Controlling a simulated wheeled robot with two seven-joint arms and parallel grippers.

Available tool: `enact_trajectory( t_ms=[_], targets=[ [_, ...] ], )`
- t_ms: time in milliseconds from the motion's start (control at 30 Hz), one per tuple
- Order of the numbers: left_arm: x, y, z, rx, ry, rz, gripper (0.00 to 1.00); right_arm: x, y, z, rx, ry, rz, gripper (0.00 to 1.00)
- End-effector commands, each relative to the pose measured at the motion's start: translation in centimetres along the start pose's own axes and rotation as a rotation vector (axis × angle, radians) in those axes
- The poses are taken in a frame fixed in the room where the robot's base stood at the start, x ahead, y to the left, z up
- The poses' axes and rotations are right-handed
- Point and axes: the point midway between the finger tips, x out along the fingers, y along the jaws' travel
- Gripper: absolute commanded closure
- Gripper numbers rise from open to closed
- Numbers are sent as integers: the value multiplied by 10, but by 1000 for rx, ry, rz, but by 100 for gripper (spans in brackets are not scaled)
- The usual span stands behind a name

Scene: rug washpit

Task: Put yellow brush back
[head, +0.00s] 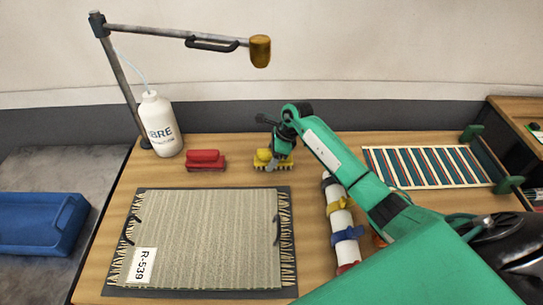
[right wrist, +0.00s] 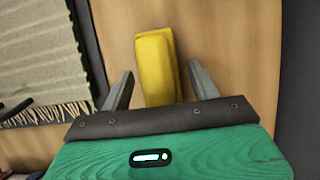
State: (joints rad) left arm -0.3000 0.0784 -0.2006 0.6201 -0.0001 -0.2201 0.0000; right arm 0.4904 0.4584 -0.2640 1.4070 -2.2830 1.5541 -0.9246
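The yellow brush (head: 263,160) stands on the wooden table, right of the red brush (head: 206,158). My right gripper (head: 281,146) is over the yellow brush, pointing down, and hides part of it in the head view. In the right wrist view the yellow brush (right wrist: 157,68) lies between the two grey fingers of my right gripper (right wrist: 160,88). There is a gap on each side, so the fingers are open and not closed on it. My left gripper is not in view.
A rug (head: 205,240) lies on a dark mat at the front. A white bottle (head: 161,125) stands near the lamp-like arm (head: 170,32). A white roll with coloured straps (head: 340,222) and a slatted rack (head: 428,167) are on the right. A blue tray (head: 40,225) is far left.

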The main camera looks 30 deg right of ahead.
Motion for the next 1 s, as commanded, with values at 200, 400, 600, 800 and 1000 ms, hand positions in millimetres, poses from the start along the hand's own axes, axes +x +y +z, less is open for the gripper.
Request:
enact_trajectory(
  t_ms=[200, 400, 600, 800, 1000],
  targets=[
    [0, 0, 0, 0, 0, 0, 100, 0, 0, 0, 0, 0, 0, 38],
    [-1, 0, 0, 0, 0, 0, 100, -8, -1, 0, 0, 0, -4, 38],
    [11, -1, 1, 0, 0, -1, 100, -47, -2, -1, -2, 2, -6, 38],
    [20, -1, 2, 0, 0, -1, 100, -89, -1, 0, -2, 1, -5, 38],
    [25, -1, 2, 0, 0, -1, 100, -116, -1, 1, 0, 0, -2, 38]
  ],
)
